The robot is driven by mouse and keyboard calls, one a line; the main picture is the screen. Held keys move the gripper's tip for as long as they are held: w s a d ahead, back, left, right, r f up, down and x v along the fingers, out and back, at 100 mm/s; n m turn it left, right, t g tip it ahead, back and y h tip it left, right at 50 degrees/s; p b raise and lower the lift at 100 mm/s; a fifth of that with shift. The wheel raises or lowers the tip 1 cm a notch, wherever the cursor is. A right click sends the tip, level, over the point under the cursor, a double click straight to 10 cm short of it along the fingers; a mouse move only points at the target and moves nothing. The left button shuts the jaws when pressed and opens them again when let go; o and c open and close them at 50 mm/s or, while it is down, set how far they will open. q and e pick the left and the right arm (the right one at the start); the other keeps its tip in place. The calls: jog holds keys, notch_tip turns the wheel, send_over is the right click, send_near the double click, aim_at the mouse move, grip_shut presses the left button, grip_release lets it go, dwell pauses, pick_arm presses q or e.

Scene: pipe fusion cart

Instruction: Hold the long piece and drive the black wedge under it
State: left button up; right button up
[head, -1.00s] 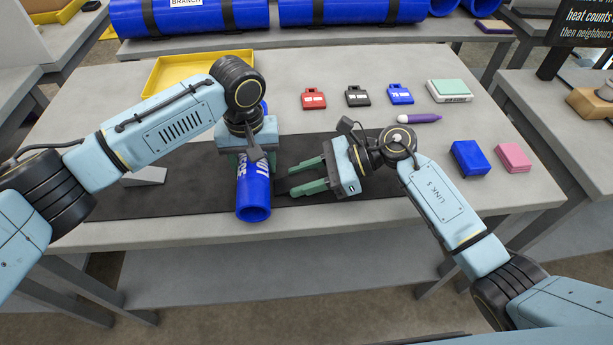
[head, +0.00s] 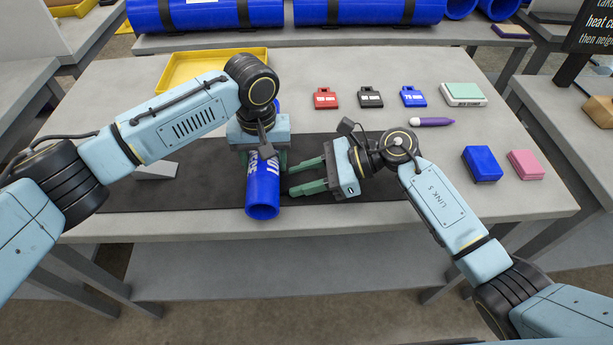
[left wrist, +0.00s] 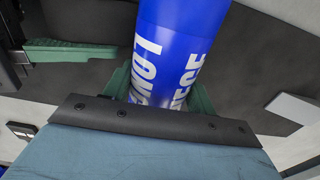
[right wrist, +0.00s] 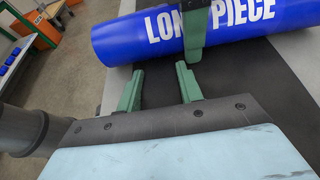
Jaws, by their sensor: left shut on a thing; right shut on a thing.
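The long piece (head: 262,195) is a blue pipe with white lettering, lying front to back on the dark mat. My left gripper (left wrist: 160,90) is closed around it from above, with a green finger on each side. The pipe also crosses the top of the right wrist view (right wrist: 125,40), with a left finger against it. My right gripper (head: 291,179) points left at the pipe's right side, its fingertips close to the pipe. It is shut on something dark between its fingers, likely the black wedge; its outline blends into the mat. Whether it touches the pipe cannot be told.
A light grey wedge (head: 156,170) lies on the mat (head: 120,195) left of the pipe. A yellow tray (head: 185,75) stands behind. Red, black and blue tags, a scale, a purple marker and blue and pink blocks lie at the right.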

pick_arm(q)
jog(key=shift+s+f, duration=0.15)
jog(key=shift+f, duration=0.15)
pick_arm(e)
jog(key=shift+a, duration=0.15)
jog(key=o, duration=1.1)
jog(key=v, duration=1.2)
pick_arm(q)
jog(key=o, duration=1.3)
jog(key=shift+r, duration=0.1)
pick_arm(e)
jog(key=shift+s, duration=0.1)
pick_arm(q)
jog(key=shift+r, duration=0.1)
